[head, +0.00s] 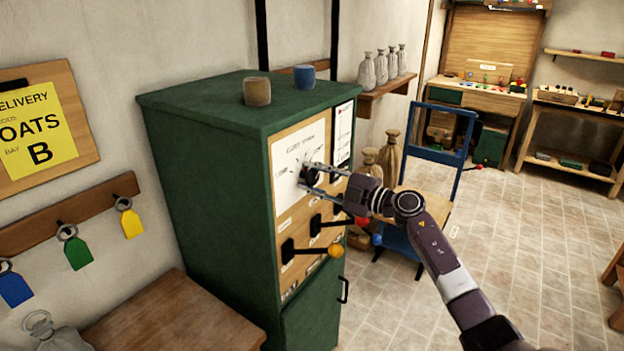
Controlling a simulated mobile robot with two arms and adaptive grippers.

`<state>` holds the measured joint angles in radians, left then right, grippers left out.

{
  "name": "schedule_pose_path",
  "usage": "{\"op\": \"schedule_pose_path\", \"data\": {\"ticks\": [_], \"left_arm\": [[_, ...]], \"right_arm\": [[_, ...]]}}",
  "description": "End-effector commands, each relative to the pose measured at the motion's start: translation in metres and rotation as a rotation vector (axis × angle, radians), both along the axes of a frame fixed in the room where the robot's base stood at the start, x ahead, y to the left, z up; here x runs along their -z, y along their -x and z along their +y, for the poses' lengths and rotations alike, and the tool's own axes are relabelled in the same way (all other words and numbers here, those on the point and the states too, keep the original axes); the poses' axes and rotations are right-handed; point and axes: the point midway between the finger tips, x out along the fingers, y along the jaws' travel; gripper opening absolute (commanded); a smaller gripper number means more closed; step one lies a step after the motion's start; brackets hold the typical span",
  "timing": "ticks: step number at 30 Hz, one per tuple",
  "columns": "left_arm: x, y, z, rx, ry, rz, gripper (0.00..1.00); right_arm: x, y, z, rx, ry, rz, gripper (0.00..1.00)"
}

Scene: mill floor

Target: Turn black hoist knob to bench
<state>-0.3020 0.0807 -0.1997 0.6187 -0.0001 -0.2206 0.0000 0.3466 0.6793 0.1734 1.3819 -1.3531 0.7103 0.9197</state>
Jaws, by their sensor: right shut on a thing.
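The black hoist knob (309,176) sits on a white dial plate (288,155) with printed marks, on the front panel of a green cabinet (205,190). The lettering at the marks is too small to read, and the knob's pointing direction cannot be told. My right gripper (312,175) is shut on the knob, its fingers on either side and partly covering it. My right arm comes in from the lower right. My left gripper is not in view.
Below the dial, levers with a red ball (361,221) and an orange ball (335,251) stick out near my right wrist. A blue chair-like frame (440,150) stands behind. A wooden table (170,318) is at lower left. The tiled floor at right is clear.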

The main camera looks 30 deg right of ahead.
Motion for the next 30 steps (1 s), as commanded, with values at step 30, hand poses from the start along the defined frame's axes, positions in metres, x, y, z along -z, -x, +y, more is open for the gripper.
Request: {"op": "schedule_pose_path", "data": {"ticks": [30], "left_arm": [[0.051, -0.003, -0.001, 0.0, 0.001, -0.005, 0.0]], "right_arm": [[0.004, 0.0, 0.001, -0.004, 0.57, -0.232, 0.07]]}}
